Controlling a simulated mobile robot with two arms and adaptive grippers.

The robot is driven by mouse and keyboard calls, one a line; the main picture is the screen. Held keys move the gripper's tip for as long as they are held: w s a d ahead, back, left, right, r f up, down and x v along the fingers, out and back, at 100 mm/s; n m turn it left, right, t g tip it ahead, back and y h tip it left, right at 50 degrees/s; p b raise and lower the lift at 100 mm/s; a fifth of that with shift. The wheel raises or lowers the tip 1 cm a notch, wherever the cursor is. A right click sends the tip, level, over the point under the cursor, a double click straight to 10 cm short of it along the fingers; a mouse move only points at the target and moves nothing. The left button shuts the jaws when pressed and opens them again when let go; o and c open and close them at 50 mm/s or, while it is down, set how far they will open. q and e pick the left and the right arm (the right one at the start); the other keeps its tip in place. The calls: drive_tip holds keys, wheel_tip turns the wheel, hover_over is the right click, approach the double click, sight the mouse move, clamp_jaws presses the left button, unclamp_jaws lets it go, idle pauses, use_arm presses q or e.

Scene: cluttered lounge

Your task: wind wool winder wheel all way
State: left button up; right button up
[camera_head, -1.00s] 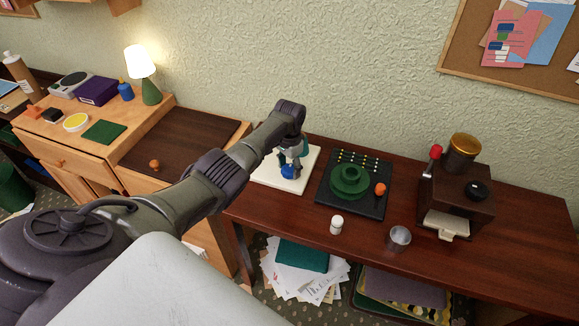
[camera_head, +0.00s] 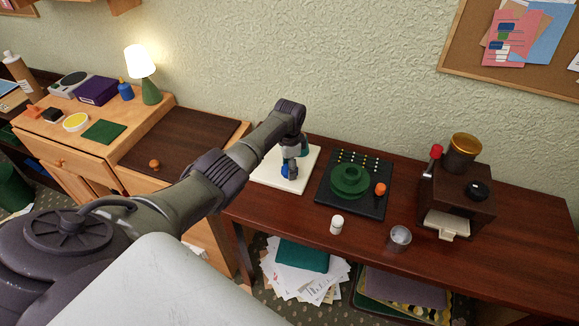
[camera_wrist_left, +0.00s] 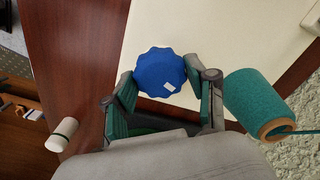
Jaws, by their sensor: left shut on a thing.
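The wool winder has a cream base board (camera_head: 304,178) on the dark wooden table. Its blue scalloped wheel (camera_wrist_left: 160,72) carries a small white mark, and part of it shows in the head view (camera_head: 287,172). My left gripper (camera_wrist_left: 161,77) reaches down from above and is shut on the wheel, one green-padded finger on each side. The gripper also shows in the head view (camera_head: 292,166). A teal wool spool (camera_wrist_left: 258,104) lies to the right of the gripper in the wrist view. My right gripper is not in view.
Right of the winder is a black tray (camera_head: 326,197) with a green round piece (camera_head: 349,181) and an orange knob (camera_head: 380,189).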

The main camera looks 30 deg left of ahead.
use_arm(q)
drive_tip(key=o, duration=1.2)
drive_tip(key=shift+c, duration=0.2)
wheel_tip(320, 180, up, 12)
